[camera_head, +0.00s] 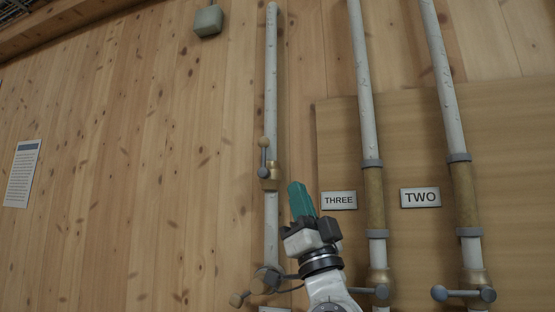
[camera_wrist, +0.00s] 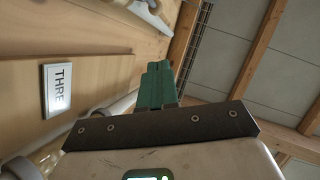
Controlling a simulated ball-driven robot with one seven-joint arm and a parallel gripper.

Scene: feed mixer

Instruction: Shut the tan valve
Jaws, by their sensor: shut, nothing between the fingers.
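The left pipe carries an upper brass valve (camera_head: 269,172) with a grey lever standing upright along the pipe and a tan knob (camera_head: 263,142) at its top. A lower valve (camera_head: 265,280) at the foot of the same pipe has a lever slanting down left to another tan knob (camera_head: 236,299). I cannot tell which is the tan valve. My gripper (camera_head: 300,186), with teal fingers, is shut and empty, pointing up, to the right of the left pipe and below right of the upper valve. Its fingers also show in the wrist view (camera_wrist: 157,85), where neither tan knob can be made out.
Two more pipes rise at right, beside signs reading THREE (camera_head: 339,200) and TWO (camera_head: 420,197). Grey-knobbed levers (camera_head: 382,292) (camera_head: 440,293) sit at their feet. A wooden panel (camera_head: 410,130) backs them. The wall left of the left pipe is mostly clear.

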